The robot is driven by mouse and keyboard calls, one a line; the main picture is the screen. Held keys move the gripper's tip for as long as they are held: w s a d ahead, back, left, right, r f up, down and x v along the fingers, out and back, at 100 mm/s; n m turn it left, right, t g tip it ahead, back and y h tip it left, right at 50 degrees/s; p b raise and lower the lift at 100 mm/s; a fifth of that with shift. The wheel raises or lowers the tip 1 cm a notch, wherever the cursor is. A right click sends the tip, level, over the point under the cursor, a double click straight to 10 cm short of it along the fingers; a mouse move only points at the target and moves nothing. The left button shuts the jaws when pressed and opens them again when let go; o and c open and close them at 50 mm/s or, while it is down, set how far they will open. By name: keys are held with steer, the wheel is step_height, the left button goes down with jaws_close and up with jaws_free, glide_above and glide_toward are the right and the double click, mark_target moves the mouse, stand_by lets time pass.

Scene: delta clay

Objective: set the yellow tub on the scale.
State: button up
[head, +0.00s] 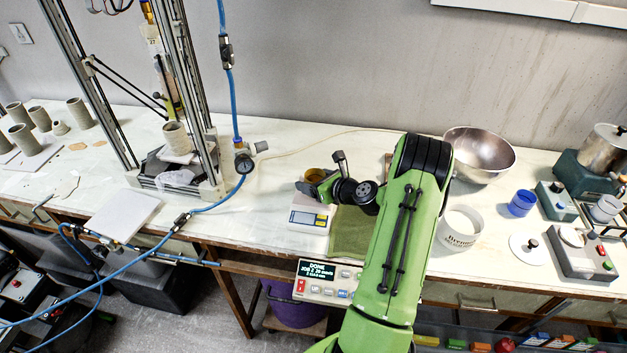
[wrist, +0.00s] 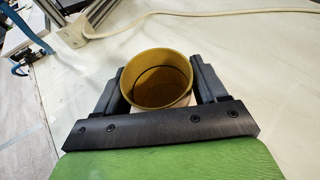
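The yellow tub (head: 315,175) is a mustard-coloured round cup, upright and looking empty inside. In the wrist view the tub (wrist: 157,78) sits between the two dark fingers of my gripper (wrist: 158,92), which press close on both sides. In the head view my gripper (head: 318,184) is partly hidden by its own wrist. The scale (head: 307,218), a pale box with a blue-edged front panel, lies directly under the tub and gripper. I cannot tell whether the tub's base touches the scale, as the fingers hide it.
A green mat (head: 350,236) lies right of the scale. A white tub (head: 460,228), a steel bowl (head: 478,155) and a blue cup (head: 522,203) stand further right. A metal-framed clay extruder (head: 172,100) with a blue hose stands to the left. The bench left of the scale is clear.

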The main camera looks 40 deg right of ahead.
steer(key=o, duration=0.3)
